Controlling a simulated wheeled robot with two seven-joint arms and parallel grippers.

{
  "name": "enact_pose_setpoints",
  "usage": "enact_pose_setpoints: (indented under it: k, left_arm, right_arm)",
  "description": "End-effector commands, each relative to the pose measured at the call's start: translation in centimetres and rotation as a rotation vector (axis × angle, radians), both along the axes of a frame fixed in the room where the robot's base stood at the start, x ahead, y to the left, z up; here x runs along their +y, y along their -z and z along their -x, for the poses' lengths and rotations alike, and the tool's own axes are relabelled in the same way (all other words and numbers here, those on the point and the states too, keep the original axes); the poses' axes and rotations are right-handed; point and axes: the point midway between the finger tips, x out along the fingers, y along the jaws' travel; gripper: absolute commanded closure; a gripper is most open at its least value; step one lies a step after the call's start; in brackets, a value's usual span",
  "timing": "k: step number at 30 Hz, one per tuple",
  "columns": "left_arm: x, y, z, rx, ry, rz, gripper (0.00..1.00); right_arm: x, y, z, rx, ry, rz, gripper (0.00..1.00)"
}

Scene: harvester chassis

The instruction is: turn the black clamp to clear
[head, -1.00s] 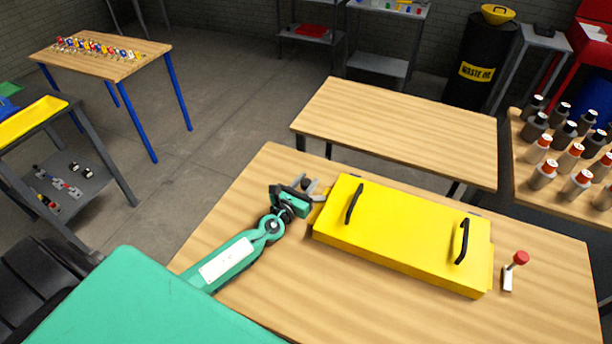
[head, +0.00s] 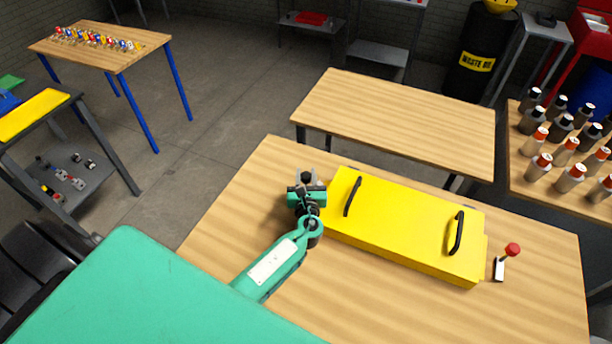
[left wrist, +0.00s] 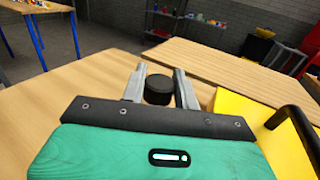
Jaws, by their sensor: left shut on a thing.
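The black clamp shows as a short round black knob (left wrist: 158,90) in the left wrist view. It sits between the two grey fingers of my left gripper (left wrist: 160,88), which is shut on it. In the head view my left gripper (head: 307,180) is at the left end of the yellow chassis cover (head: 400,232), pointing toward the table's far edge. The rest of the clamp is hidden by the gripper and wrist. My right gripper is not in view.
The yellow cover has two black handles (head: 352,196). A red-knobbed clamp (head: 500,266) stands off its right end. The wooden table (head: 235,215) is bare left of the gripper. A second table (head: 395,120) stands behind, and bottles (head: 570,150) stand at right.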

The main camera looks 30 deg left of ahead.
Motion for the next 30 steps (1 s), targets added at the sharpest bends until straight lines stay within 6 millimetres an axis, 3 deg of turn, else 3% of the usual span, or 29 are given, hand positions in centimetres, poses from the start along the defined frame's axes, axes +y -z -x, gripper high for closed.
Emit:
enact_pose_setpoints:
  k: [13, 14, 17, 26, 30]
  left_arm:
    - [0.0, -0.1, 0.0, -0.001, -0.010, -0.002, 0.93]
    - [0.0, -0.1, 0.0, -0.001, -0.010, -0.002, 0.68]
    - [0.0, -0.1, 0.0, -0.001, -0.010, -0.002, 0.50]
    - [0.0, -0.2, 0.0, -0.001, -0.009, 0.000, 0.50]
    - [0.0, -1.3, 0.0, -0.003, -0.010, 0.002, 0.50]
  right_arm:
    - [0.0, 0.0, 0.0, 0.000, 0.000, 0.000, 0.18]
    - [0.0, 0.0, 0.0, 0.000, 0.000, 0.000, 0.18]
    - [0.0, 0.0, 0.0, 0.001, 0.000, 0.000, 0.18]
    - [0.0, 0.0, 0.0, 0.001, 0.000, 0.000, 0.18]
    - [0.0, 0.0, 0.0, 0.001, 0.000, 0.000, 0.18]
